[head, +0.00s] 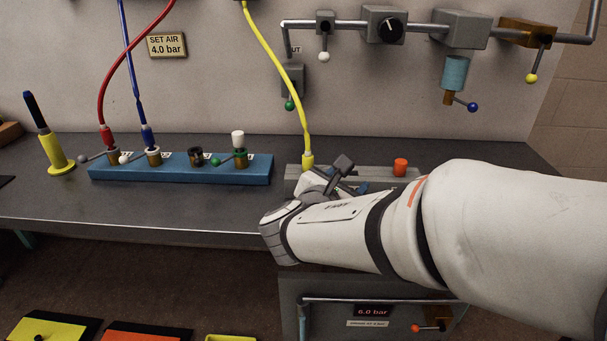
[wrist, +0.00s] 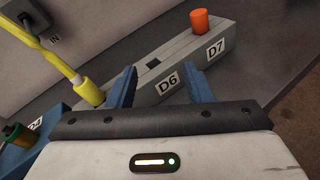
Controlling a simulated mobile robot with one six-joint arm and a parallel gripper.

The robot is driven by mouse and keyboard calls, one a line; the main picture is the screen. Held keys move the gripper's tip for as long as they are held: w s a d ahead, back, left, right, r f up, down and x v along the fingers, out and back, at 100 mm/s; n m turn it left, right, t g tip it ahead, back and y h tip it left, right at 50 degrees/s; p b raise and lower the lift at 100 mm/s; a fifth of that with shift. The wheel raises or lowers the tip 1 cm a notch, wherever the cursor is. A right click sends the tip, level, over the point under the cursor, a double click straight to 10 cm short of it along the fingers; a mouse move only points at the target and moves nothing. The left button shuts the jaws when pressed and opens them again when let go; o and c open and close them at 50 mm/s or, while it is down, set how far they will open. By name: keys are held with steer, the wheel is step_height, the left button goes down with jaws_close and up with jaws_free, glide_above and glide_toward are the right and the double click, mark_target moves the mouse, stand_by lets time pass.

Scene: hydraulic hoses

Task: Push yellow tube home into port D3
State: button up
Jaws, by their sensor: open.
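The yellow tube (head: 275,50) hangs from the wall, and its yellow end fitting (head: 307,161) stands at the left end of the grey block. The tube (wrist: 62,62) and fitting (wrist: 89,92) also show in the wrist view, left of my left finger and outside the jaws. My gripper (wrist: 162,88) is open, with blue fingers over the grey block near label D6 and nothing seen between them. In the head view my arm partly hides it. On the blue block, a dark port (head: 195,157) sits third from the left, likely D3; its label is unreadable.
The blue block (head: 180,178) also carries a red hose (head: 101,95), a blue hose (head: 136,90) and a white-capped port (head: 238,143) with a green-knobbed lever. The grey block (head: 292,178) has an orange cap (head: 401,167). A yellow-based stand (head: 56,155) is at left.

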mark_target(306, 164)
steer(key=a+n+t+y, duration=0.1)
steer(key=a+n, duration=0.1)
steer(key=a+n+t+y+b, duration=0.1)
steer(key=a, duration=0.2)
steer(key=w+a+n+t+y+b, duration=0.1)
steer(key=a+n, duration=0.1)
steer(key=a, duration=0.1)
steer(key=shift+w+a+f+n+t, duration=0.1)
steer(key=shift+a+f+n+t, duration=0.05)
steer(key=shift+f+n+t, duration=0.2)
steer(key=shift+w+a+y, duration=0.2)
steer(key=shift+y, duration=0.1)
steer(key=x, duration=0.3)
steer(key=b+x, duration=0.1)
steer(key=x, duration=0.3)
steer(key=shift+w+a, duration=0.2)
steer(key=shift+w, duration=0.05)
steer(key=shift+c, duration=0.6)
jaws_close()
